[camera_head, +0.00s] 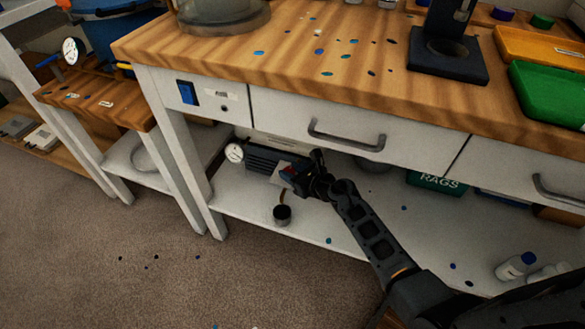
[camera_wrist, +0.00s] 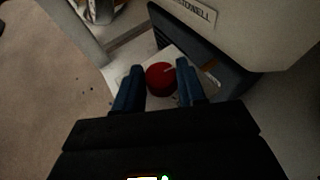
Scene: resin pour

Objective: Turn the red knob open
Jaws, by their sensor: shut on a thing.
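The red knob (camera_wrist: 161,76) sits between the two blue fingers of my gripper (camera_wrist: 158,90) in the wrist view, with a pale mark on its top right. It is mounted on a white plate (camera_wrist: 138,75) at the end of a dark finned unit (camera_wrist: 225,70). In the head view, my gripper (camera_head: 296,177) reaches under the bench to the right end of this dark unit (camera_head: 262,160), with a bit of red at its tip. My gripper is shut on the knob. The fingers and wrist hide most of the knob in the head view.
The unit, with a white round gauge (camera_head: 234,152), stands on the white lower shelf (camera_head: 240,205). A small dark cylinder (camera_head: 282,215) is close below my gripper. A drawer handle (camera_head: 346,138) projects above my arm. A green RAGS box (camera_head: 437,182) and bottles (camera_head: 516,266) are to the right.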

